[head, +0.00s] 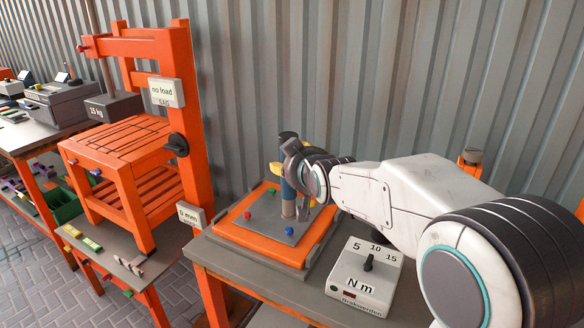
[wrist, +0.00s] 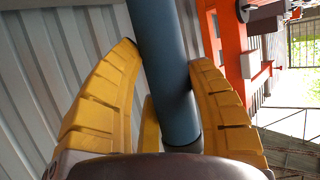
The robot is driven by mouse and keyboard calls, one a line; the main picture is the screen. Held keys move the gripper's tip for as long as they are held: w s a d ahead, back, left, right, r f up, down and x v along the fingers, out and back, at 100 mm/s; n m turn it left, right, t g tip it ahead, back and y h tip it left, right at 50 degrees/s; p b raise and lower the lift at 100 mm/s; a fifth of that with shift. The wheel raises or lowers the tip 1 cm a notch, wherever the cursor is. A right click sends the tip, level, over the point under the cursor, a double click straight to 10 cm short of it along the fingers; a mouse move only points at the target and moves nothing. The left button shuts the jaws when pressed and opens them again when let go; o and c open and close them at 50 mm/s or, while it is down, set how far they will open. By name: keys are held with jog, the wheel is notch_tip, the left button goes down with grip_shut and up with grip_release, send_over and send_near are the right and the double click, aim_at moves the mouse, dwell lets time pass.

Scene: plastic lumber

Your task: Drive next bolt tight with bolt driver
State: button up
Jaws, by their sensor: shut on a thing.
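My gripper (wrist: 167,75) is shut on the bolt driver (wrist: 160,45), a blue-grey cylinder between two yellow fingers in the wrist view. In the head view the driver (head: 289,180) stands upright over the grey plate on the orange fixture (head: 232,234), with a dark top and a pale lower end. Its lower end is at or just above the plate; I cannot tell whether it sits on a bolt. A red bolt (head: 248,215) and a blue bolt (head: 289,231) show on the plate. My gripper partly hides the plate's right side.
A torque box (head: 366,275) marked 5, 10, 15 and N m stands right of the fixture, close under my arm. An orange press frame (head: 190,130) with a "no load" sign stands at left. A corrugated wall (head: 260,70) is close behind. A second bench (head: 35,135) is at far left.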

jog(key=shift+f+b, duration=1.6)
jog(key=shift+b, duration=1.05)
jog(key=shift+f+b, duration=0.2)
jog(key=shift+b, duration=0.65)
